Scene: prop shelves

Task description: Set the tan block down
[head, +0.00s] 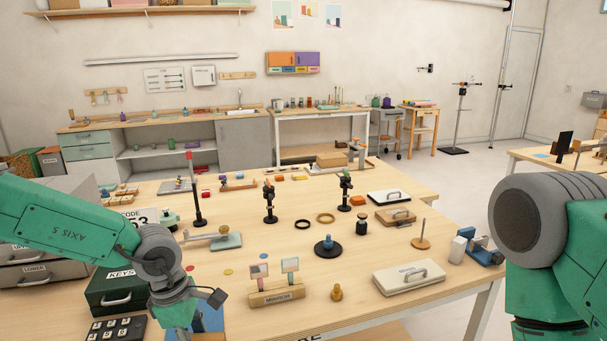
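I cannot make out for sure which thing is the tan block. A plain tan box-like piece (330,159) lies at the far end of the bench, well away from both arms. A light wooden base labelled as mirrors (283,293) stands on the near bench and bears two small upright plates. My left arm comes in from the left and bends down at the wrist near the bench's front left.
A green keys box (120,285) and a black keypad (117,329) are by my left wrist. A dark round base with a blue knob (328,246), a brass piece (337,292) and a cream handled case (408,278) stand on the bench (370,312).

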